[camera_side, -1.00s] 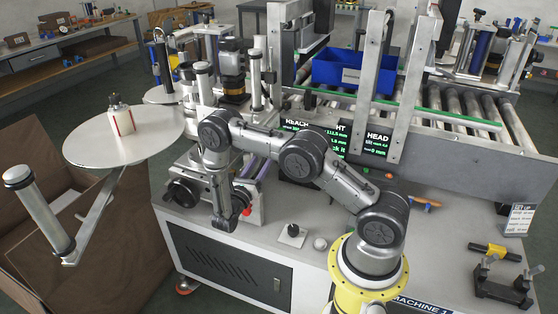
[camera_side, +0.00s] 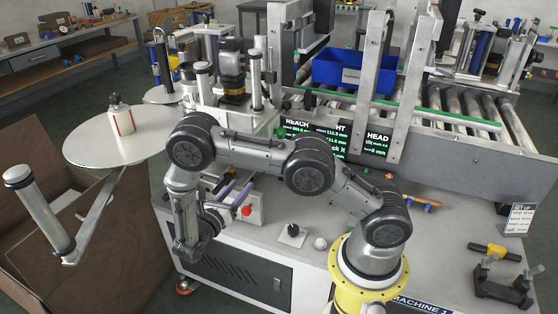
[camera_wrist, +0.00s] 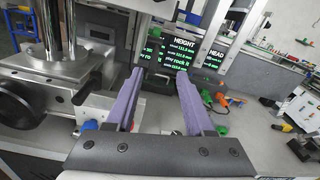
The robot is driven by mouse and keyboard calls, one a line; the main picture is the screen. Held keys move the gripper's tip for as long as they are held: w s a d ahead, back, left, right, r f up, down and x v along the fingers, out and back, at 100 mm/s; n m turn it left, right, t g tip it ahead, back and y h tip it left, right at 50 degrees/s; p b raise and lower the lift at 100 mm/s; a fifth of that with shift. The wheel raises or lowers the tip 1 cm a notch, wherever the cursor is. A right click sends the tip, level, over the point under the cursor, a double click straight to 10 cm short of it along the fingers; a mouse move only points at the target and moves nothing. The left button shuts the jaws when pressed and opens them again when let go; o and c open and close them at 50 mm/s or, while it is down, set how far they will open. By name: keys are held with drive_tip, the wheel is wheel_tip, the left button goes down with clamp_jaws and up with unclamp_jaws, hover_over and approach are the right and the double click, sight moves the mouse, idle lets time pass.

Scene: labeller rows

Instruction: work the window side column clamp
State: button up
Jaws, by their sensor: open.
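My gripper (camera_side: 236,188) is open and empty; its two purple fingers spread apart in the wrist view (camera_wrist: 158,84), with nothing between the tips. The labeller head with its upright chrome columns (camera_side: 270,80) stands behind my arm. In the wrist view, chrome columns (camera_wrist: 58,28) rise from a metal clamp block (camera_wrist: 50,68) at the upper left, beside and beyond the left finger. A round black knob (camera_wrist: 14,102) sits at the left edge. Which of these is the window side column clamp I cannot tell. My arm hides part of the lower mechanism in the side view.
A green-text display (camera_side: 370,143) stands behind my arm, also in the wrist view (camera_wrist: 186,62). A label disc (camera_side: 90,140) with a bottle (camera_side: 120,116) is at left. Orange-handled parts (camera_wrist: 213,103) lie right of the fingers.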

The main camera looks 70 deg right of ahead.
drive_tip(key=s+a+r+m+g+y, duration=0.1)
drive_tip(key=s+r+m+g+y, duration=0.1)
drive_tip(key=s+r+m+y, duration=0.8)
drive_tip(key=shift+s+a+r+m+g+y, duration=0.3)
drive_tip(key=shift+s+r+m, duration=1.05)
drive_tip(key=shift+r, duration=0.8)
